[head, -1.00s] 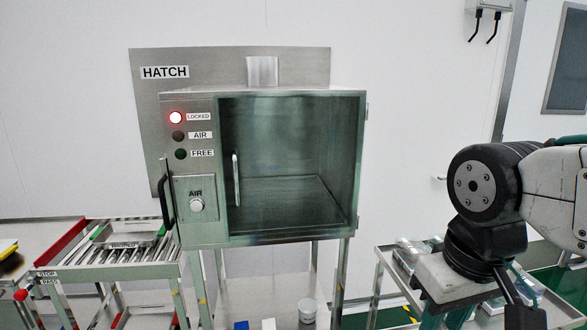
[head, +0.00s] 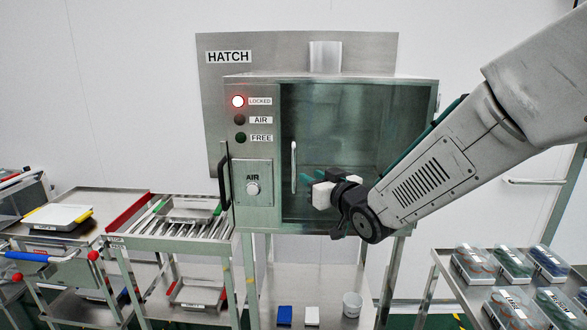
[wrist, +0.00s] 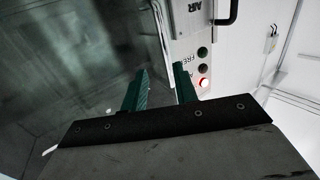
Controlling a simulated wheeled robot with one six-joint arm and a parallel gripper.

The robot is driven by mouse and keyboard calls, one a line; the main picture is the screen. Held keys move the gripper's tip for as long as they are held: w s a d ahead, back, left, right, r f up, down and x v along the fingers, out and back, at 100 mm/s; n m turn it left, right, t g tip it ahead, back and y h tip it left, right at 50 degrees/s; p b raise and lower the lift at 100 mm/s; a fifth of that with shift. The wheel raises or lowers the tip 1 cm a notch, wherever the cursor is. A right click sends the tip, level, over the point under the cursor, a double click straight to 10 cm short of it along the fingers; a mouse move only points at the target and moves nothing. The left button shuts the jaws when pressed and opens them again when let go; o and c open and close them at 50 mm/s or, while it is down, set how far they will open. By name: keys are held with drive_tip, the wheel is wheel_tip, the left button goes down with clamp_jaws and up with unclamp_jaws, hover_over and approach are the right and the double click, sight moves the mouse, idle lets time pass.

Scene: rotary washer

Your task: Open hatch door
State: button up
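The hatch (head: 258,87) is a steel box on a stand, with a red light lit beside LOCKED (head: 238,101). Its glass hatch door (head: 345,125) looks closed. A pale upright door handle (head: 293,167) is on the door's left side. My gripper (head: 308,180) is in front of the door, just right of the handle and apart from it in the head view. Its green fingers (wrist: 158,88) are spread with nothing between them. The wrist view also shows the dark glass (wrist: 70,70) and the panel lights (wrist: 203,67). My wrist hides the door's lower middle.
The AIR button (head: 252,188) and a black handle (head: 224,180) are left of the door. A roller conveyor (head: 185,222) stands at left, with a trolley (head: 90,205) beyond it. A cart with clear boxes (head: 510,262) is at lower right.

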sight(295, 168)
drive_tip(key=shift+y, duration=0.4)
drive_tip(key=x, duration=0.8)
drive_tip(key=shift+a, duration=0.45)
clamp_jaws()
